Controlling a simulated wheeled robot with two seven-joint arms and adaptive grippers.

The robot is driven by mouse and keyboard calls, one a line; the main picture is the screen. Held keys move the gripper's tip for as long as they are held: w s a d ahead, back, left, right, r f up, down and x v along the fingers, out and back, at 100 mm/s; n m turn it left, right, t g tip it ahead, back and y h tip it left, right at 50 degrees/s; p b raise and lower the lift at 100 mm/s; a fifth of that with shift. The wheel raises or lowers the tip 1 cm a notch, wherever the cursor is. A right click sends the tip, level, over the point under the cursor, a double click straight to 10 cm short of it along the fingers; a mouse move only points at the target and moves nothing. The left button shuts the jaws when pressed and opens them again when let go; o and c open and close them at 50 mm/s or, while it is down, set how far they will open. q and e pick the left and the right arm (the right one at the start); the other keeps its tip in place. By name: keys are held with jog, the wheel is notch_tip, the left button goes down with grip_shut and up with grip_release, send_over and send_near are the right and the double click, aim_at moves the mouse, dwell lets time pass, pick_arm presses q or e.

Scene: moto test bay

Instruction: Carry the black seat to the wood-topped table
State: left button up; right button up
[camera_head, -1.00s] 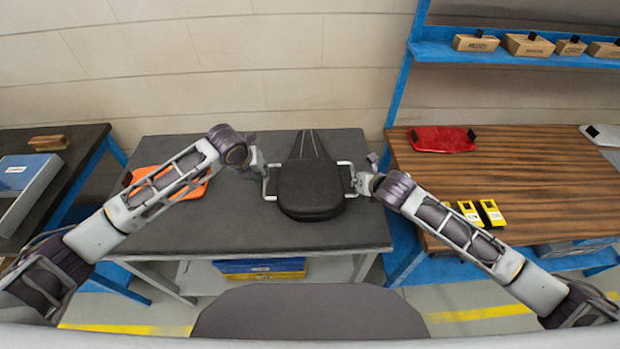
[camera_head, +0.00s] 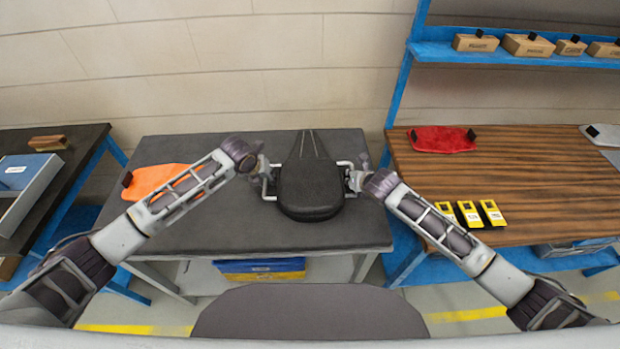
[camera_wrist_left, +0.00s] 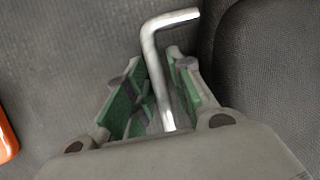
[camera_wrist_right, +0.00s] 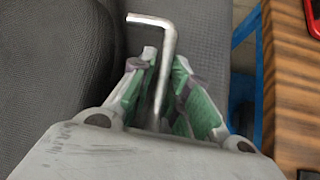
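The black seat (camera_head: 310,188) lies on the dark grey table in the middle, a bent metal handle on each side. The wood-topped table (camera_head: 540,170) stands to the right. My left gripper (camera_head: 266,178) is at the seat's left handle. In the left wrist view, its green-padded fingers (camera_wrist_left: 160,85) are apart, with the handle (camera_wrist_left: 152,50) between them. My right gripper (camera_head: 353,180) is at the right handle. In the right wrist view, its fingers (camera_wrist_right: 166,75) are also apart around the handle (camera_wrist_right: 168,45). The seat's edge shows beside both grippers.
An orange panel (camera_head: 150,180) lies left of the seat on the grey table (camera_head: 230,225). The wood top holds a red part (camera_head: 442,140) and several yellow devices (camera_head: 468,213). Its middle is clear. A blue shelf (camera_head: 500,55) with boxes hangs above its back.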

pick_arm(q)
grip_shut()
pick_arm(e)
grip_shut()
pick_arm(q)
jog(key=shift+w+r, duration=0.15)
jog(key=shift+r, duration=0.15)
pick_arm(e)
jog(key=shift+r, duration=0.3)
